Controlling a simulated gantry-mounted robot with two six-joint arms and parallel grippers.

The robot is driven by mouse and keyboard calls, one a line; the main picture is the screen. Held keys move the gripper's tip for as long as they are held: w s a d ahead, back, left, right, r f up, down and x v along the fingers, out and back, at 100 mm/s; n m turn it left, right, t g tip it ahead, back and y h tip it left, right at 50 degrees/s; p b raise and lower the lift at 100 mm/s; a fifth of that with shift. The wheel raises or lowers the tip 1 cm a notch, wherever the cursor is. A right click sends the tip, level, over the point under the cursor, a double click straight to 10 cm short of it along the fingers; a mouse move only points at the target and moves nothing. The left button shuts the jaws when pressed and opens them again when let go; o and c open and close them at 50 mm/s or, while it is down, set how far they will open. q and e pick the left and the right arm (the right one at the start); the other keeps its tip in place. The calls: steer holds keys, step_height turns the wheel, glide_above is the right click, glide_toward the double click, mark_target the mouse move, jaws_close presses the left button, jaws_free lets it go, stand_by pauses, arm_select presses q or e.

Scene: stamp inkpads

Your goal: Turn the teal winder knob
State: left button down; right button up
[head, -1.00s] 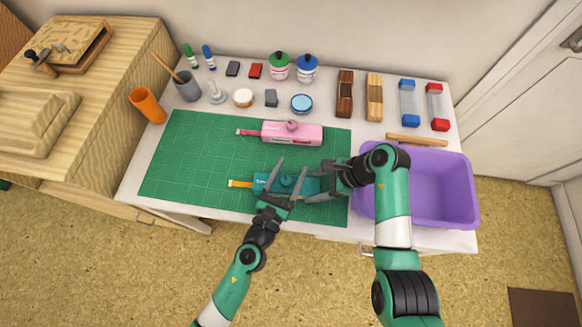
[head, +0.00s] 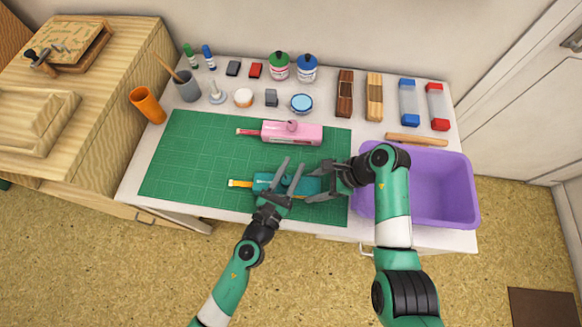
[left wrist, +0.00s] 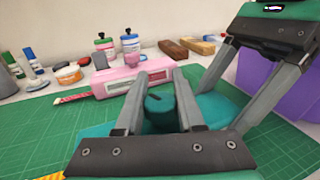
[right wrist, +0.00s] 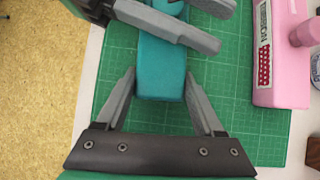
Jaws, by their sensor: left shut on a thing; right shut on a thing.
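The teal stamp inkpad device (head: 262,184) lies on the green cutting mat near the table's front edge, its orange-yellow tape end (head: 240,183) pointing left. Its teal winder knob (left wrist: 160,112) stands on top, with a dark line across it. My left gripper (head: 294,163) is shut on the knob, one finger on each side. My right gripper (head: 314,182) is shut on the right end of the teal body. In the right wrist view its fingers flank the body (right wrist: 162,70), with the left gripper's fingers crossing above.
A pink device (head: 300,134) lies behind the teal one on the cutting mat (head: 180,165). A purple bin (head: 460,190) stands at the right, near my right arm. Bottles, pads and blocks line the table's back. The mat's left side is clear.

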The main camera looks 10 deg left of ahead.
arm_select(q)
steer(key=shift+s+d+m+g+h, duration=0.15)
steer(key=shift+m+g+h, duration=0.3)
steer(key=shift+m+h, duration=0.4)
steer(key=shift+w+d+m+g+h, duration=0.15)
steer(key=shift+m+g+h, duration=0.35)
steer(key=shift+h, duration=0.65)
steer(key=shift+s, duration=0.1)
steer(key=c, duration=0.5)
jaws_free()
steer(key=v, duration=1.2)
